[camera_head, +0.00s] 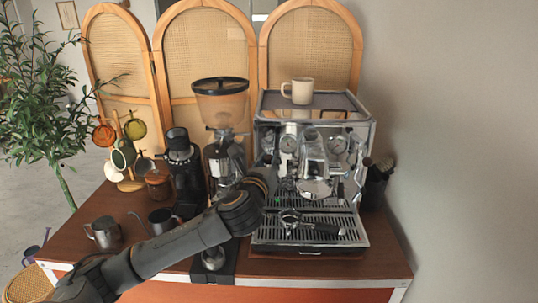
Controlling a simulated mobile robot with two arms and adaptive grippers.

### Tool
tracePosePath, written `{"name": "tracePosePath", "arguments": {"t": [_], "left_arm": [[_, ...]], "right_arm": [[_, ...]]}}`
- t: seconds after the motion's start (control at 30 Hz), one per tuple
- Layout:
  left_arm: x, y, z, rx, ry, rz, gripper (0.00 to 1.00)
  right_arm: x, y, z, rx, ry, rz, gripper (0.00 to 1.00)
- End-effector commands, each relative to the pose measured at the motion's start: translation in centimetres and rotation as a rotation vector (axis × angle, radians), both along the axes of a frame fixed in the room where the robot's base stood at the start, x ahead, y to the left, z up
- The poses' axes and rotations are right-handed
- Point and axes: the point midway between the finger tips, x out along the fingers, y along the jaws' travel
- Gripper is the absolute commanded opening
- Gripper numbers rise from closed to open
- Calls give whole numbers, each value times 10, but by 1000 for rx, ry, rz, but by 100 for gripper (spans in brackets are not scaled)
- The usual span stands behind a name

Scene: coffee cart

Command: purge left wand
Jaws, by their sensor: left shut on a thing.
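The chrome espresso machine (357,138) stands at the right of the cart. My left gripper (265,182) is at its front left side, in front of the machine's left edge and above the left part of the drip tray (337,238). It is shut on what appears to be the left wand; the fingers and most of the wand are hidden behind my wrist. A portafilter (292,218) lies on the drip tray with its dark handle toward the right. My right gripper is not in view.
A cream mug (298,91) stands on top of the machine. A grinder (221,104), a dark grinder-like device (184,165), a metal pitcher (104,233) and a mug tree (130,184) stand to the left. A tamper (213,258) stands near the front edge. A dark container (376,183) is at right.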

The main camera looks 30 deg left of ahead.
Motion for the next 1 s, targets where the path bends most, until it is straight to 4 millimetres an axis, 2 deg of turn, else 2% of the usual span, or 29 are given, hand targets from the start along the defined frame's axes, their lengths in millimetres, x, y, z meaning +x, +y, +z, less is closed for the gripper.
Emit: {"name": "tracePosePath", "arguments": {"t": [0.03,0.3,0.43,0.63,1.0], "left_arm": [[0,0,9,-9,19,1,0],[0,0,18,-77,129,1,0],[1,1,19,-113,186,0,0],[3,2,20,-167,273,1,0],[6,4,23,-254,414,1,0]], "right_arm": [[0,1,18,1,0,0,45],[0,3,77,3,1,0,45],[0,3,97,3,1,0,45],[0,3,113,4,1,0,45],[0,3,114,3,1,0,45]]}}
